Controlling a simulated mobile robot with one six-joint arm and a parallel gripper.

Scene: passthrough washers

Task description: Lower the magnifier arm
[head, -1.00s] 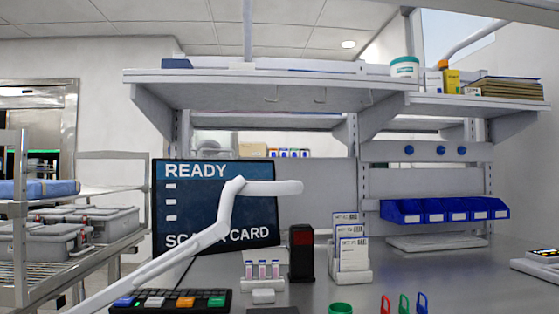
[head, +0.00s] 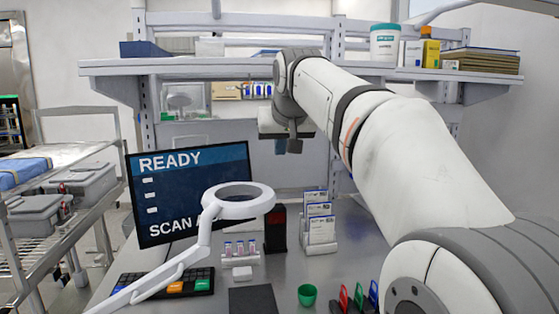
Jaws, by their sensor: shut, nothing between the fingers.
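The magnifier arm (head: 203,238) is a white jointed arm that rises from the lower left over the desk. Its ring-shaped head (head: 240,192) is held up in front of the monitor's right edge, well above the desk top. My gripper (head: 294,145) is beyond and above the ring, to its right, at the end of my white arm that reaches in from the right. It is shut and empty, and it looks apart from the magnifier. Much of my gripper's body is hidden behind my wrist.
A monitor (head: 190,190) stands behind the magnifier. A keyboard (head: 165,280), vials (head: 240,248), a dark red-topped box (head: 275,230), a card holder (head: 319,225) and a green cup (head: 307,294) are on the desk. A shelf (head: 200,66) runs above.

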